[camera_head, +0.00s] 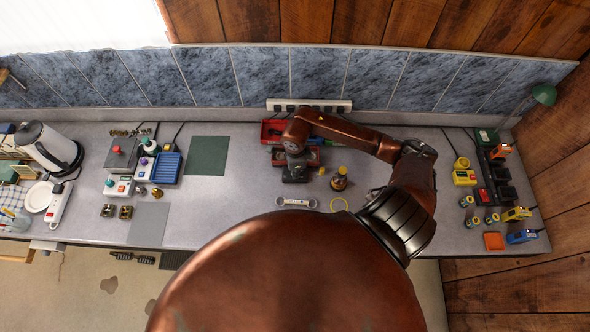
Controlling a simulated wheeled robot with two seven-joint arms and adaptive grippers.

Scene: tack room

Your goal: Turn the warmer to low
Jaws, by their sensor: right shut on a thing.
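My right arm reaches over the bench, and my right gripper (296,176) points down at the middle of the worktop. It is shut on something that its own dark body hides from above. A red object (313,155) shows partly around the gripper, close against it. I cannot tell for sure whether this is the warmer, and no dial or setting mark can be read. My left gripper is not in view.
A red tray (272,131) and a power strip (309,105) lie behind the gripper. A brass-coloured bottle (339,181) stands just right of it. Boxes with coloured buttons (120,158) and a kettle (47,148) are at left. A green mat (207,156) lies clear.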

